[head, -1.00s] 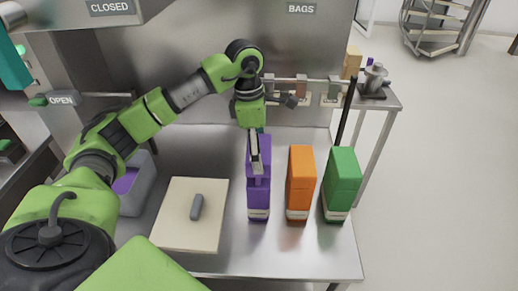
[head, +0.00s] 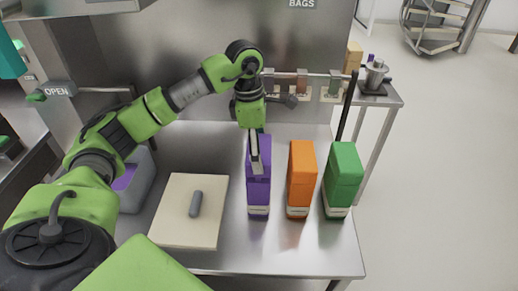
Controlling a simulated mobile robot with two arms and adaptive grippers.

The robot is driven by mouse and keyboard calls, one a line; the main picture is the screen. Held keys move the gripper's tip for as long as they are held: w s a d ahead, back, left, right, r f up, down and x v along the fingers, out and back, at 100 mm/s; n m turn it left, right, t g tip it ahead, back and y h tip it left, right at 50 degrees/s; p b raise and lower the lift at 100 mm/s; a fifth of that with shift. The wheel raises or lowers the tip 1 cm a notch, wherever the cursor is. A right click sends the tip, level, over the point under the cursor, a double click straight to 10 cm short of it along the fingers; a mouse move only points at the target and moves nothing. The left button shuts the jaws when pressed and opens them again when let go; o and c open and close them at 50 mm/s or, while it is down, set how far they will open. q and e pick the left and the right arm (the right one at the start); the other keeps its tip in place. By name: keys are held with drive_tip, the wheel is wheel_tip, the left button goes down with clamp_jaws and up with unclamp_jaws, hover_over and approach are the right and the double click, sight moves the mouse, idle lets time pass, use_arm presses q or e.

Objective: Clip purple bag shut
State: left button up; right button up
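The purple bag (head: 259,191) stands upright on the steel table, leftmost of three bags. My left gripper (head: 256,160) points down at its top, over the upper part of the bag. Its fingers overlap the bag top, and I cannot tell whether they are closed on it or what is between them. A small grey cylinder-like piece (head: 196,204), possibly a clip, lies on a cream board (head: 180,232) left of the bag. My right gripper is not in view.
An orange bag (head: 301,180) and a green bag (head: 342,180) stand just right of the purple one. A grey bin (head: 138,185) with purple contents is at the left. A rail (head: 315,80) with hanging items runs behind. The table front is clear.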

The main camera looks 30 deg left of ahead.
use_arm(q)
drive_tip(key=shift+f, duration=0.25)
drive_tip(key=shift+f+b, duration=0.65)
drive_tip(key=shift+b, duration=0.05)
idle(0.5)
drive_tip(key=o, duration=1)
drive_tip(key=shift+o, duration=0.2)
drive_tip(key=shift+r, duration=0.15)
drive_tip(key=shift+r+p, duration=2.4)
drive_tip(key=shift+r, duration=1.05)
